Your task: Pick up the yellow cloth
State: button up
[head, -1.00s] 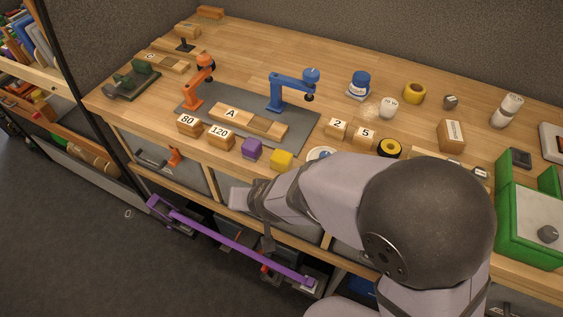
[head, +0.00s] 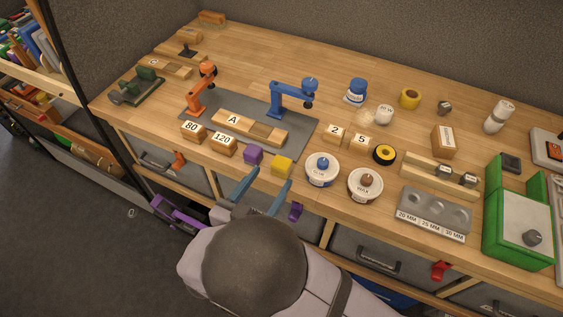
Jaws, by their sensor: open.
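I see no clearly cloth-like yellow thing. A yellow ring-shaped roll (head: 410,98) lies farther back on the right. My gripper (head: 273,176) is open, its two blue fingers apart and pointing at the front of the yellow block. It appears empty. Whether the fingers are above or in front of the bench edge is hard to tell. My arm hides part of the drawer fronts below.
Two round tins (head: 322,169) stand right of the yellow block. A wooden block marked A (head: 233,119) lies on a grey mat (head: 205,128) behind. A purple bar (head: 175,212) is low at left, partly hidden.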

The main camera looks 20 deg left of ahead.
aim_at(278, 170)
jog(key=shift+w+d+f+p, duration=0.15)
jog(key=shift+w+p, duration=0.55)
jog(key=shift+w, duration=0.95)
jog(key=shift+w+f+p, duration=0.3)
jog(key=shift+w+p, duration=0.1)
jog(key=shift+w, duration=0.6)
jog(key=shift+w+f+p, duration=0.25)
jog(key=shift+w+p, duration=0.1)
jog(key=shift+w, duration=0.65)
jog(key=c, duration=1.1)
